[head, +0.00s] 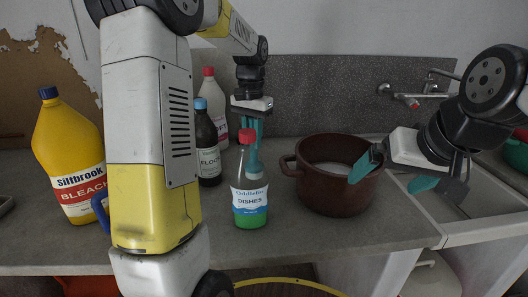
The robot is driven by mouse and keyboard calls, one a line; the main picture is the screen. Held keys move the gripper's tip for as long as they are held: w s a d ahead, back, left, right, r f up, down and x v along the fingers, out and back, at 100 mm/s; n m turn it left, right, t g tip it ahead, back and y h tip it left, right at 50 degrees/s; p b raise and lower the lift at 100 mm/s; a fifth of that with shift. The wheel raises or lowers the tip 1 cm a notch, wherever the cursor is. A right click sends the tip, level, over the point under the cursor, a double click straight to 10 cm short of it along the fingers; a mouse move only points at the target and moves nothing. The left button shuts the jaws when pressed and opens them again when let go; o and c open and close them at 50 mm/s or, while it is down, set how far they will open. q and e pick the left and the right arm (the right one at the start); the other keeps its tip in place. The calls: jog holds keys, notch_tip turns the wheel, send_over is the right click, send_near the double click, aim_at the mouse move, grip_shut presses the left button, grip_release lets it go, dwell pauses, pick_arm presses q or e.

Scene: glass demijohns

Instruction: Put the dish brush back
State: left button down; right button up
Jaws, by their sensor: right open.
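I cannot make out a dish brush in the head view. My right gripper (388,182) is open, with its teal fingers spread apart at the right side of the brown pot (325,198). Nothing shows between these fingers. My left gripper (252,128) points down behind the clear dish-soap bottle (249,206) with the red cap. Its teal fingers look close together, and their lower ends are partly hidden by the bottle. I cannot tell whether they hold anything.
A yellow bleach bottle (66,150) stands at the left, partly hidden by my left arm. A dark bottle (207,150) and a white red-capped bottle (213,100) stand behind. A tap (428,88) and sink (480,205) are at the right. The front counter strip (310,233) is clear.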

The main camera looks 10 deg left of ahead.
pick_arm(q)
jog(key=shift+f, duration=2.15)
jog(key=c, duration=1.3)
grip_release()
jog(key=shift+f, duration=0.15)
jog(key=shift+o, duration=0.2)
notch_tip(320, 180, up, 12)
jog(key=shift+r, duration=0.15)
jog(key=shift+s+d, duration=0.1)
